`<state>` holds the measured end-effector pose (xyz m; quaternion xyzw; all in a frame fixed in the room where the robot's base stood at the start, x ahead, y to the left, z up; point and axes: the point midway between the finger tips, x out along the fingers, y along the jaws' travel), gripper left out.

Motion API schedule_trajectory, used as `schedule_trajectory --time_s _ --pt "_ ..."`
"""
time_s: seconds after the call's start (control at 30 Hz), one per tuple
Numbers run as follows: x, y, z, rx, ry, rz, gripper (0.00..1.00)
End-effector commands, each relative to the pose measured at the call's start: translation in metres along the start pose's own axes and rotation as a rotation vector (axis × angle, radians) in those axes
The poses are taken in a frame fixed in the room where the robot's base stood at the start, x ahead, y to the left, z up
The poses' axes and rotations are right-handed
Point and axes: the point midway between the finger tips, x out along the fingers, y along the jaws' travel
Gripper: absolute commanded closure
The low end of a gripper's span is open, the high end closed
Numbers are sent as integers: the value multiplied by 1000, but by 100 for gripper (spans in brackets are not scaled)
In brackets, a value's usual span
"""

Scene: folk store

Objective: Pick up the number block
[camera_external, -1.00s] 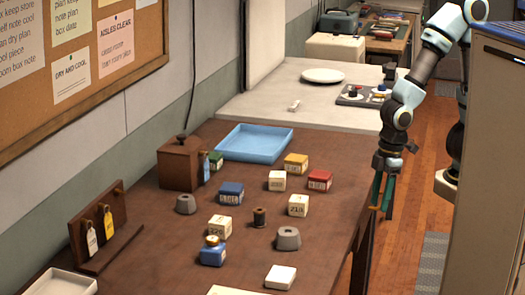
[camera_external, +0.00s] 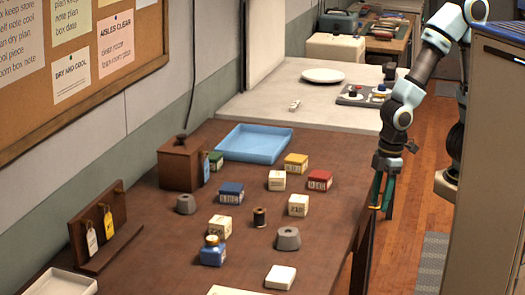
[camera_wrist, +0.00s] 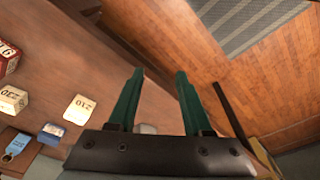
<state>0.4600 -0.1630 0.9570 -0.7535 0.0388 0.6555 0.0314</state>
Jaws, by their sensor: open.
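I cannot tell which block is meant by the number block. Several small blocks with dark printing stand on the brown table: a cream block (camera_external: 298,205), another cream block (camera_external: 277,180), a third cream block (camera_external: 220,227), a red block (camera_external: 319,180), a yellow block (camera_external: 295,163) and a blue block (camera_external: 231,192). My gripper (camera_external: 379,207) hangs open and empty beyond the table's right edge, right of all the blocks. In the wrist view my gripper's green fingers (camera_wrist: 153,72) are apart with nothing between them; a pale numbered block (camera_wrist: 80,110) lies left of them.
A blue tray (camera_external: 253,143) and a brown box (camera_external: 180,165) stand at the back. Grey weights (camera_external: 288,238), a dark spool (camera_external: 259,217), a blue jar (camera_external: 212,252) and a white block (camera_external: 280,277) share the table. The wood floor (camera_external: 408,215) beneath my gripper is clear.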

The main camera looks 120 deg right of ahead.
Motion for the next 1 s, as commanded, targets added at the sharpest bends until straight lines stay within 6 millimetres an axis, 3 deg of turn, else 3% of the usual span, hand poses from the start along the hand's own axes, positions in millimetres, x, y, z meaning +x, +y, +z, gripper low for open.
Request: schedule_trajectory --time_s 0.07,0.47,0.7,0.77,0.87,1.0 --pt "0 0 0 0 0 0 50" --pt "0 0 0 0 0 0 6" --pt "0 1 -2 4 0 0 6" --pt "-1 5 -9 26 -4 2 6" --pt "-4 24 -37 113 -22 8 6" --pt "-11 74 -92 310 -61 21 6"
